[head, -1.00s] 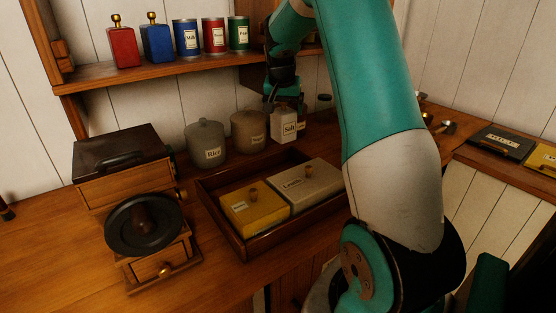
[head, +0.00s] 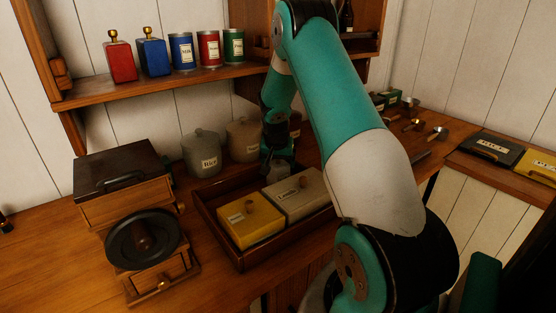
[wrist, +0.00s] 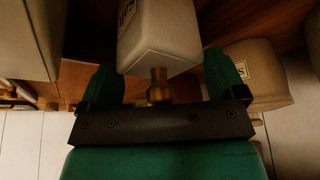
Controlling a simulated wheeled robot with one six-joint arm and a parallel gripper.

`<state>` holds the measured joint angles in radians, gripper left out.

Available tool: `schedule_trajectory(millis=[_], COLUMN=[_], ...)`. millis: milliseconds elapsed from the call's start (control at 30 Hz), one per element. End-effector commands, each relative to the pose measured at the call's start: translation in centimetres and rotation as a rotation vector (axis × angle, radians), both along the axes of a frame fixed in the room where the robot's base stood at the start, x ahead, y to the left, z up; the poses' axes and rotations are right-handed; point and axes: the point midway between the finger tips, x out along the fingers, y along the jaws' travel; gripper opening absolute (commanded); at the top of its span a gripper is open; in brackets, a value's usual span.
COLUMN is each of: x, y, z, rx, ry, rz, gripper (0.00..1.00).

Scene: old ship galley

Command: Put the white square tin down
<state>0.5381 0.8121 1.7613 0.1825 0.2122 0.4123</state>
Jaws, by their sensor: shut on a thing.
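The white square tin (wrist: 158,35) has a brass knob (wrist: 158,86) and a dark-lettered label. My gripper (wrist: 163,76) is shut on it, with one green finger on each side near the knob end. In the head view my gripper (head: 278,160) is at the back of the wooden tray (head: 208,213), behind the yellow box and the cream box. There the tin is mostly hidden by the gripper and arm. I cannot tell whether its base touches anything.
The yellow box (head: 250,224) and cream box (head: 296,195) fill the front of the tray. A grey Rice crock (head: 202,154) and a tan crock (head: 243,139) stand behind it. A wooden grinder (head: 135,220) is at left. The shelf (head: 150,88) with tins is above.

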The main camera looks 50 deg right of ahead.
Motion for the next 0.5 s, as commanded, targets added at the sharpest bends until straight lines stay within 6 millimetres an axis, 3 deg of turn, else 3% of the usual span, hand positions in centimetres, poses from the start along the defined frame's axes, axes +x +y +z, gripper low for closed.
schedule_trajectory(millis=[167,200,233,500], x=[0.01,0.0,0.0,0.0], y=[-0.01,0.0,0.0,0.01], z=[-0.34,-0.25,-0.23,0.2], rx=[0.0,0.0,0.0,0.0], ry=[0.0,0.0,0.0,0.0], rz=[0.0,0.0,0.0,0.001], gripper=[0.4,0.96,1.0,1.0])
